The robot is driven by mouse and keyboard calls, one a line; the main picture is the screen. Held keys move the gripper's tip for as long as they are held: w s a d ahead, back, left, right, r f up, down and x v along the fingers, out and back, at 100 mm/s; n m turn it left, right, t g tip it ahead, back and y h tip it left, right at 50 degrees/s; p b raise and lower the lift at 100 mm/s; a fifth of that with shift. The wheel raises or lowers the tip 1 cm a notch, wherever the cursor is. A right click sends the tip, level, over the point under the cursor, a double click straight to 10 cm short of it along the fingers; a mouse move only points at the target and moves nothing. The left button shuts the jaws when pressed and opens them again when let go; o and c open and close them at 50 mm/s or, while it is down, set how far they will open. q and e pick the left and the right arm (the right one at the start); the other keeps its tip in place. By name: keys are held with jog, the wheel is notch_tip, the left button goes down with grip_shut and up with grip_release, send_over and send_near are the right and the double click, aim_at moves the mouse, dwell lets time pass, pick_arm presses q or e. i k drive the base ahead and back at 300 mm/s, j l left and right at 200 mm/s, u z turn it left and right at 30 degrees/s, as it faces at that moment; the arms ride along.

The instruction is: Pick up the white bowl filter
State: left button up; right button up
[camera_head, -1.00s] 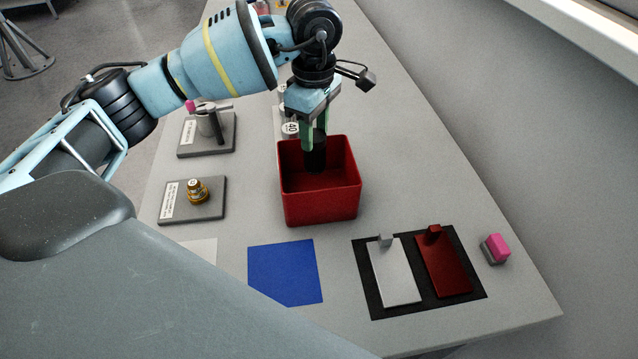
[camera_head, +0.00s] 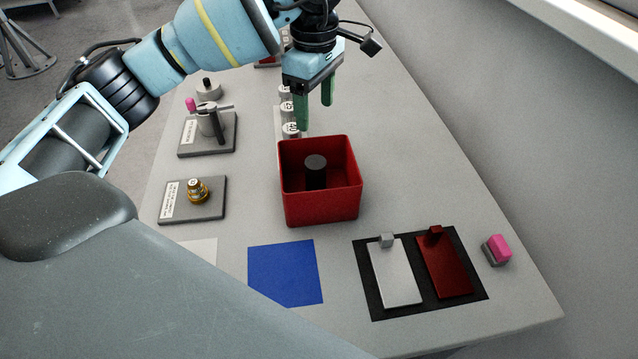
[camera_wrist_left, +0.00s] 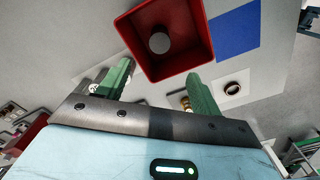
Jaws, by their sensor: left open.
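My left gripper (camera_head: 315,114) is open and empty, pointing down above and behind the red bin (camera_head: 348,200). Its two green fingers are spread apart, as the left wrist view also shows (camera_wrist_left: 160,72). A dark cylinder (camera_head: 316,172) stands upright in the red bin, clear of the fingers; its round top shows in the left wrist view (camera_wrist_left: 159,43). Several white, labelled cylinders (camera_head: 291,130) stand in a row behind the bin, close to the left finger in the picture. I cannot tell which is the white bowl filter. My right gripper is not seen.
A grey fixture with a pink-tipped handle (camera_head: 210,125) and a brass fitting on a plate (camera_head: 198,190) stand left of the bin. A blue mat (camera_head: 285,273), a black mat with two plates (camera_head: 375,308) and a pink block (camera_head: 498,248) lie in front. The right side is clear.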

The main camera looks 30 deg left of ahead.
aim_at(286, 108)
jog(key=k+l, duration=0.65)
jog(key=k, duration=0.25)
